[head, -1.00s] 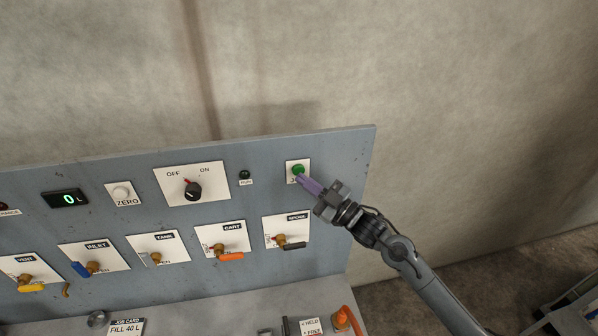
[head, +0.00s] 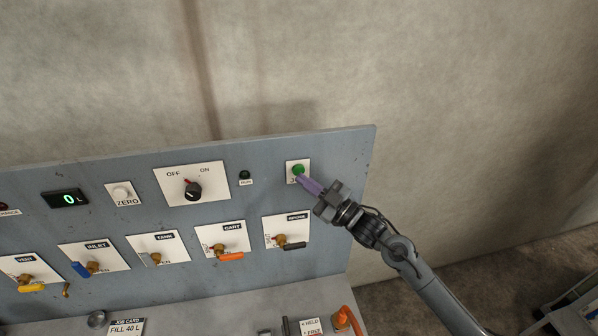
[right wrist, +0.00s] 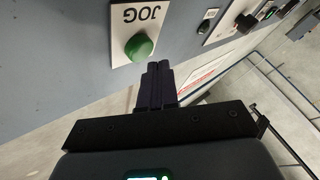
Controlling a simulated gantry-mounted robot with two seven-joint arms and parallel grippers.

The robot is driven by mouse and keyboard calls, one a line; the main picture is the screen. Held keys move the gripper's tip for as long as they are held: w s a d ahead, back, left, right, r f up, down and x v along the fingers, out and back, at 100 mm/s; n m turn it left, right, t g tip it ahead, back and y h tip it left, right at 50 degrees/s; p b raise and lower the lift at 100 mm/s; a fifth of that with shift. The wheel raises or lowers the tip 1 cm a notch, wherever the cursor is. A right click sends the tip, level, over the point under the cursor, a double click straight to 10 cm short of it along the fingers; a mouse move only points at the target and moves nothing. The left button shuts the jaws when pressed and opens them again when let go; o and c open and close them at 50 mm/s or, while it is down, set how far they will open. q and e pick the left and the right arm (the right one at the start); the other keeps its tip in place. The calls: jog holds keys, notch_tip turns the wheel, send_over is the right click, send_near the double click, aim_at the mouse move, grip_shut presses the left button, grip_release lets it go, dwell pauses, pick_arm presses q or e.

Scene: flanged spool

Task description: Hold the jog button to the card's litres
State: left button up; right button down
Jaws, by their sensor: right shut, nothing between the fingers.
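The green jog button (head: 298,170) sits on a white plate at the upper right of the grey panel. In the right wrist view the button (right wrist: 139,47) stands out from its plate marked JOG. My right gripper (head: 304,182) is shut and empty, its purple fingertips just below and in front of the button. The fingertips (right wrist: 158,68) appear close to the button; I cannot tell whether they touch it. The job card (head: 126,328) reads FILL 40 L. The litre display (head: 66,199) shows 0 L. My left gripper is not in view.
Left of the jog button are a RUN lamp (head: 245,177), an OFF/ON knob (head: 193,189) and a ZERO button (head: 121,192).

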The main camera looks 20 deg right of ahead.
jog(key=shift+w, duration=0.2)
dwell(0.3)
jog(key=shift+w+b, duration=0.25)
jog(key=shift+b, duration=0.05)
jog(key=shift+w+d+b, duration=0.15)
jog(key=shift+w+b, duration=0.2)
jog(key=shift+w, duration=0.1)
dwell(6.8)
